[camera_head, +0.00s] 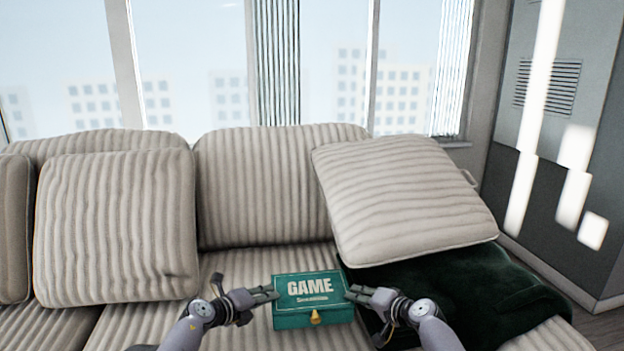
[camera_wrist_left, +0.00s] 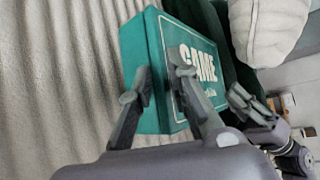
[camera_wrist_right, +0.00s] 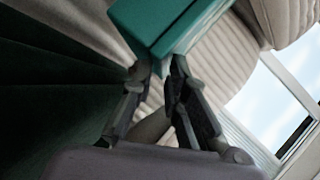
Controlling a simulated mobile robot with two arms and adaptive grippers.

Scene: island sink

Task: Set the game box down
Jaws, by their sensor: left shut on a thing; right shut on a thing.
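A green game box (camera_head: 312,313) with "GAME" on its lid and a yellow clasp in front is at the seat of the striped sofa (camera_head: 243,268). My left gripper (camera_head: 273,292) is shut on the box's left side. My right gripper (camera_head: 350,291) is shut on its right side. In the left wrist view the fingers straddle the box's edge (camera_wrist_left: 147,60), one over the lid. In the right wrist view the fingers meet at a box corner (camera_wrist_right: 158,22). The box looks level; whether its underside touches the seat cannot be told.
A dark green blanket (camera_head: 480,290) lies on the seat right of the box, with a striped cushion (camera_head: 400,195) leaning over it. Another cushion (camera_head: 118,225) leans on the backrest at left. Bare seat shows behind and left of the box.

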